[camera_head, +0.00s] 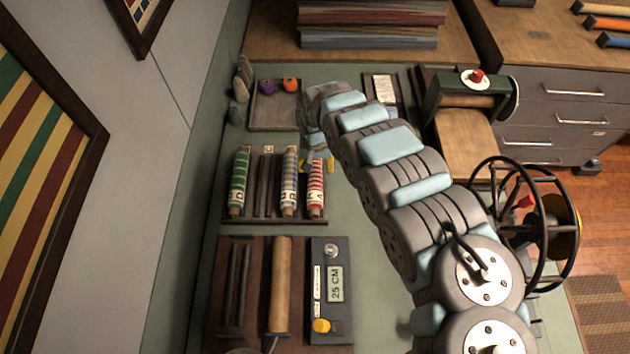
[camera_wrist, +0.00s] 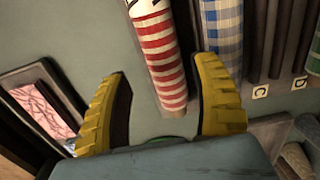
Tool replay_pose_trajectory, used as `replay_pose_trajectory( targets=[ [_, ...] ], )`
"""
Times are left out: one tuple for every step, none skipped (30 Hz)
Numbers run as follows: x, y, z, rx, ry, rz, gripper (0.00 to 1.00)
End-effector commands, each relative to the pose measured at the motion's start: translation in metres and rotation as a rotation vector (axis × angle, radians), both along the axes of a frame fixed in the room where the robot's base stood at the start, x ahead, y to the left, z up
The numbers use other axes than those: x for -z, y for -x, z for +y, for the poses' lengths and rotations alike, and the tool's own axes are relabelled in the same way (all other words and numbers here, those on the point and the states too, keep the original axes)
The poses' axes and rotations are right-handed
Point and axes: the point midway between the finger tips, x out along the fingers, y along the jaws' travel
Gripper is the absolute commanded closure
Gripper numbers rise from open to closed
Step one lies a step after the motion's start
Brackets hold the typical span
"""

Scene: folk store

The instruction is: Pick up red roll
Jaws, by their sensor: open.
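The red roll (camera_head: 315,186) is red and white striped and stands in a rack at its right end in the head view. In the wrist view the red roll (camera_wrist: 162,60) runs down from the top edge, between my gripper's yellow fingers. My gripper (camera_wrist: 165,100) is open, with one finger on each side of the roll's near end. The right finger is close to the roll; I cannot tell whether it touches. In the head view my gripper (camera_head: 318,163) is small, at the top end of the red roll, partly hidden by my arm.
A blue checked roll (camera_head: 289,180) lies close beside the red one, and a green striped roll (camera_head: 239,182) is farther left in the rack (camera_head: 262,218). A tray (camera_head: 275,120) with purple and orange items is behind. A measuring device (camera_head: 333,310) is in front.

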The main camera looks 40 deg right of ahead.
Motion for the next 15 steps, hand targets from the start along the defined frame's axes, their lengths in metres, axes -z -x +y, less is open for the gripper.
replay_pose_trajectory(
  targets=[
    [0.007,0.000,0.002,0.000,-0.003,0.000,0.36],
    [0.010,-0.001,0.002,0.000,-0.003,-0.001,0.36],
    [0.013,-0.001,0.002,-0.001,-0.003,-0.001,0.36],
    [0.016,-0.001,0.002,-0.001,-0.004,-0.002,0.36],
    [0.018,-0.001,0.002,0.000,-0.004,-0.002,0.36],
    [0.021,-0.001,0.002,0.000,-0.004,-0.002,0.36],
    [0.022,-0.001,0.001,0.000,-0.002,-0.002,0.36],
    [0.024,-0.001,0.001,0.000,-0.001,-0.001,0.36],
    [0.025,-0.001,0.000,0.000,-0.001,-0.002,0.36],
    [0.026,-0.001,0.000,0.001,-0.001,-0.002,0.36],
    [0.026,0.000,0.000,0.001,0.000,-0.001,0.36],
    [0.027,0.000,0.000,0.001,0.000,-0.001,0.36],
    [0.028,0.000,0.000,0.001,0.000,-0.001,0.36],
    [0.028,0.000,0.000,0.001,0.000,-0.001,0.36],
    [0.030,0.000,0.001,0.001,-0.001,-0.001,0.36]
  ],
)
